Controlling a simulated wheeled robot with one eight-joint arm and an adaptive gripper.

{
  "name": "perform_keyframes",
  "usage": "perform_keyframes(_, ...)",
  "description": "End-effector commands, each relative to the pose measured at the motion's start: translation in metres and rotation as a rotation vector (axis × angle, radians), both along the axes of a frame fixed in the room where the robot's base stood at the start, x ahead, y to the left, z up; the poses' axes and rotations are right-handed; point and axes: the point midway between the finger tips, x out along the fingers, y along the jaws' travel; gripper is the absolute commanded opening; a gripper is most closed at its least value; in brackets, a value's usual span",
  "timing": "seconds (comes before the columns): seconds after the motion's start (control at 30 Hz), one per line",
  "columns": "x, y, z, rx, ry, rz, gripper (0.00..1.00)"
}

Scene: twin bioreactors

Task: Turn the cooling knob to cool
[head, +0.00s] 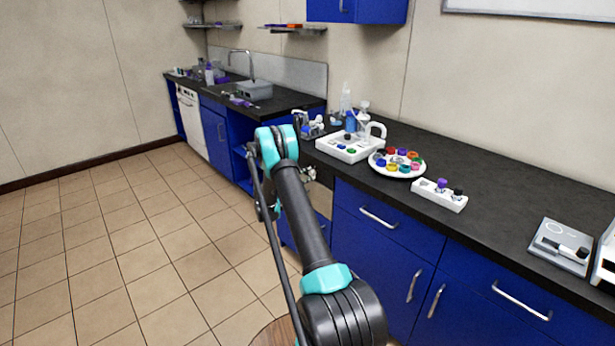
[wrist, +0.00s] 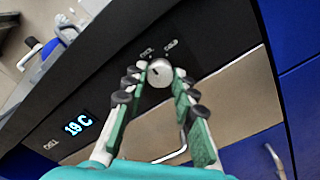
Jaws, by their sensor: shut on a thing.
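The cooling knob (wrist: 159,72) is a round silver dial on a dark panel in the wrist view, with small white labels above it, one of which looks like "COLD". A dark mark shows on its face. My gripper (wrist: 160,76) is shut on the knob, one finger on each side of it. A blue display (wrist: 78,124) on the same panel reads 19 C. In the head view my arm hides most of the panel and the knob, and the gripper's fingers are not clear there.
The dark counter (head: 490,205) above carries a white device (head: 345,147), a round tray of coloured caps (head: 398,172) and a white rack (head: 440,199). Blue cabinets (head: 375,265) with metal handles stand to the right. The tiled floor (head: 120,240) at left is clear.

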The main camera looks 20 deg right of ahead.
Motion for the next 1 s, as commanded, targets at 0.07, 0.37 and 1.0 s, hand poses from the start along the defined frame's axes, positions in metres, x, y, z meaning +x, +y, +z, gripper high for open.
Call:
perform_keyframes(0.07,-0.001,0.0,-0.001,0.002,0.001,-0.001,0.0)
perform_keyframes(0.37,0.0,0.0,-0.001,0.0,0.001,-0.001,0.41)
perform_keyframes(1.0,-0.012,0.037,0.0,0.0,0.001,0.004,0.48)
